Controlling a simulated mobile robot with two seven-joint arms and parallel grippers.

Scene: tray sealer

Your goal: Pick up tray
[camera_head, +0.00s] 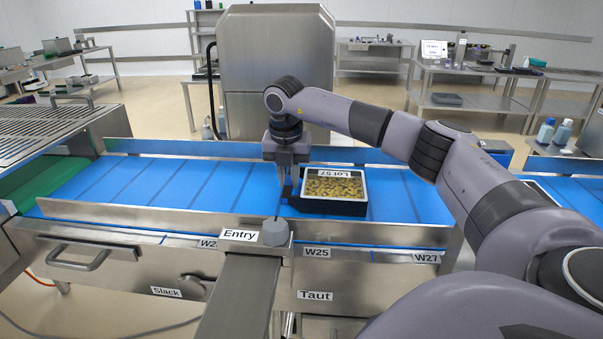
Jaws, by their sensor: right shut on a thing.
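A black tray (333,207) with food under a clear top and a "Lot 57" label is on the blue conveyor belt, right of the middle. My right gripper (287,190) points down at the tray's left side and is shut on its left edge. The fingertips are dark and partly merge with the tray's edge. I cannot tell whether the tray is lifted off the belt. My left gripper does not show.
The blue belt (130,190) has low metal rails (350,232) along its near and far sides. A grey knob (275,231) stands by the "Entry" sign (240,235) in front. A large steel cabinet (275,70) stands behind. Another tray (541,193) shows partly at the right, behind my arm.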

